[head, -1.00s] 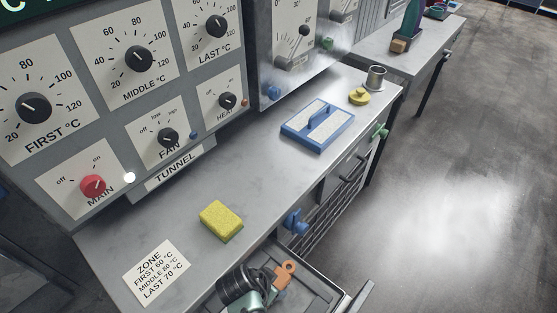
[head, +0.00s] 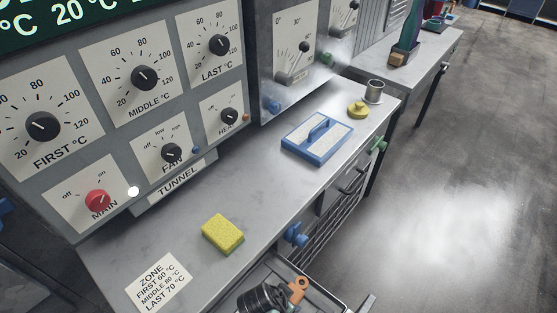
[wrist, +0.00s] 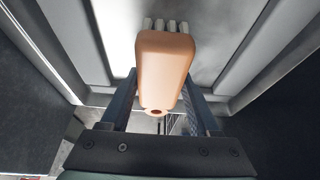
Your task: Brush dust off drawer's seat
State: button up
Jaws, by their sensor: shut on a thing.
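An orange brush (wrist: 165,62) with pale bristles (wrist: 166,25) is held between the two fingers of my gripper (wrist: 160,90). The bristles point away from the wrist, toward a light grey surface framed by raised ridges; I cannot tell whether they touch it. In the head view the open drawer (head: 326,294) sticks out below the counter front at the bottom. My gripper (head: 272,298) and the orange brush (head: 298,289) are over it, partly cut off by the frame's lower edge. No dust can be made out, and most of the drawer's inside is hidden.
On the counter (head: 262,190) are a yellow-green sponge (head: 222,233), a blue-framed tray (head: 317,138), a yellow knob-like piece (head: 358,110) and a metal cup (head: 374,92). A blue handle (head: 296,235) sticks out of the counter front. The floor at the right is clear.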

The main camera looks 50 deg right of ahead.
jog(key=shift+s+d+r, duration=0.1)
jog(key=shift+s+d, duration=0.25)
jog(key=shift+s, duration=0.05)
jog(key=shift+r+p, duration=0.65)
jog(key=shift+c, duration=0.7)
notch_tip(320, 180, up, 5)
jog(key=p, duration=0.4)
jog(key=shift+w+a+f, duration=0.15)
jog(key=shift+p, duration=0.3)
notch_tip(320, 180, up, 3)
jog(key=p, duration=0.3)
